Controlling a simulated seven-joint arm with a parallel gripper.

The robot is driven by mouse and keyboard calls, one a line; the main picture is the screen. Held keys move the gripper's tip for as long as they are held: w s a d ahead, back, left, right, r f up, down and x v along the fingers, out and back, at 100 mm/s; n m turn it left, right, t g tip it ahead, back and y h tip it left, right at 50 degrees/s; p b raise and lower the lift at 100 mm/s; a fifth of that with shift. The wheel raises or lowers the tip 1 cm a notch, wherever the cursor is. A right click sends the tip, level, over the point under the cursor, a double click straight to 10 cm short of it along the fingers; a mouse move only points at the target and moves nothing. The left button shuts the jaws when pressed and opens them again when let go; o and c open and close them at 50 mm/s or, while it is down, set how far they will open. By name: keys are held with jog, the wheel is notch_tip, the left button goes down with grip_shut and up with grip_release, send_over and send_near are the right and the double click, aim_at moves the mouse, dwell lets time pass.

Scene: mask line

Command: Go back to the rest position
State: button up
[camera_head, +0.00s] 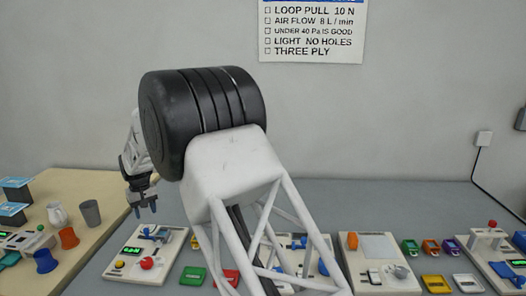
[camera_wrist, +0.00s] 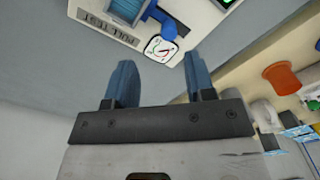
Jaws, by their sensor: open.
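My gripper (camera_head: 146,207) hangs fingers down at the left of my arm in the head view, above the left part of the grey table, near its seam with the wooden table. In the wrist view its two blue fingers (camera_wrist: 161,85) are apart, with nothing between them. A white pull-test station (camera_head: 146,254) with a green display and a red button stands below and in front of it. In the wrist view this station, marked PULL TEST (camera_wrist: 107,27), lies beyond the fingertips with a round dial (camera_wrist: 160,49). My arm hides the middle of the bench.
The wooden table (camera_head: 88,185) at left holds a grey cup (camera_head: 91,213), a white jug (camera_head: 58,215), orange (camera_head: 68,238) and blue (camera_head: 45,261) cups. Green (camera_head: 193,276) and red trays lie right of the station. More stations (camera_head: 380,262) stand at right. The grey table's back strip is clear.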

jog(key=s+d+r+m, duration=0.1)
jog(key=d+r, duration=0.5)
jog(key=d, duration=0.5)
jog(key=s+d+r+m, duration=0.1)
jog(key=d+r, duration=0.6)
jog(key=d, duration=0.4)
jog(key=s+d+r+m, duration=0.1)
jog(key=s+d+r, duration=0.15)
jog(key=d, duration=0.45)
jog(key=s+d+r+m+t, duration=0.1)
jog(key=s+d+r, duration=0.1)
jog(key=s+d, duration=0.35)
jog(key=s+d+r+m, duration=0.1)
jog(key=s+d+r, duration=0.1)
jog(key=d, duration=0.6)
jog(key=s+d+f+m, duration=0.2)
jog(key=s+d, duration=1)
jog(key=s, duration=0.4)
jog(key=s+d+f+m+t, duration=0.1)
jog(key=s+d+f+m, duration=0.1)
jog(key=s+d, duration=1)
jog(key=s, duration=0.4)
jog(key=shift+s+d+f+t, duration=0.2)
jog(key=shift+s+f+t, duration=0.1)
